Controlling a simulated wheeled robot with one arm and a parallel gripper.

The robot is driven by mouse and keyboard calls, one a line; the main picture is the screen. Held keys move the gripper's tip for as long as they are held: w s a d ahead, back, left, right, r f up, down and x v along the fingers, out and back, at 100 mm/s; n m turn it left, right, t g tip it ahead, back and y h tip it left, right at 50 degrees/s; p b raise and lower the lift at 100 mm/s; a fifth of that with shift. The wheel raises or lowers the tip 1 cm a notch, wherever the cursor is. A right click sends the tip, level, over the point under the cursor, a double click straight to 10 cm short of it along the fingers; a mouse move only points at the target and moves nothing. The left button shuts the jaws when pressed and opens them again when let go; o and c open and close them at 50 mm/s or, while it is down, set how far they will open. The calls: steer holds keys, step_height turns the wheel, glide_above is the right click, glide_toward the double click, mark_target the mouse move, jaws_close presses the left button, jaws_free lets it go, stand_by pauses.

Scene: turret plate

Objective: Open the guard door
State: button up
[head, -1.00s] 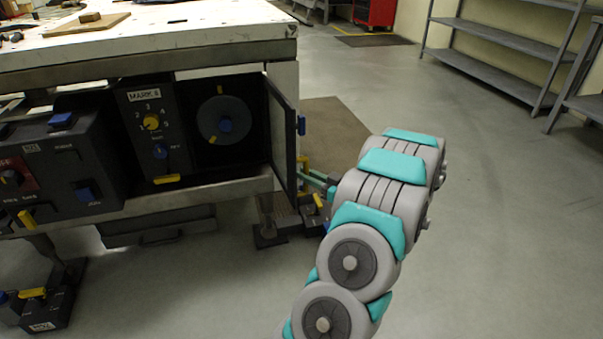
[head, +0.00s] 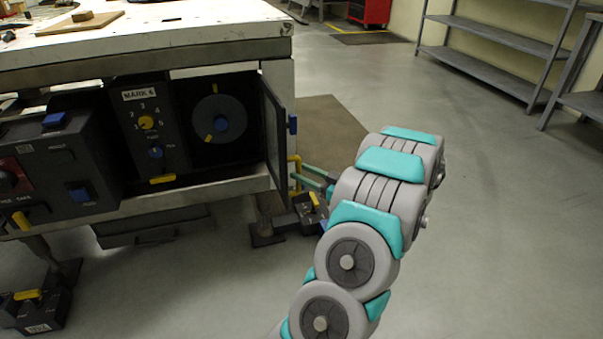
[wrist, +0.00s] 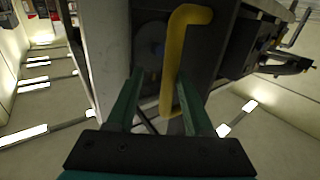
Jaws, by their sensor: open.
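The guard door (head: 274,140) is a dark panel at the right side of the dark bay under the bench. It stands swung outward, and the bay behind it is exposed. A blue knob (head: 292,124) is on its outer side. The yellow bar handle (head: 295,172) is low on the door's outer side. It is large in the wrist view (wrist: 172,65). My gripper (head: 311,177) is open at the handle; in the wrist view its green fingers (wrist: 157,90) lie on either side of the yellow bar. I cannot tell whether they touch it.
A dark control box (head: 55,170) juts out at left. A pedal-like box (head: 35,310) is on the floor. Open floor lies right, before grey shelves (head: 490,45).

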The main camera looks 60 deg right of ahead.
steer(key=s+a, duration=0.1)
steer(key=s, duration=0.5)
steer(key=shift+s+b, duration=0.35)
stand_by(0.3)
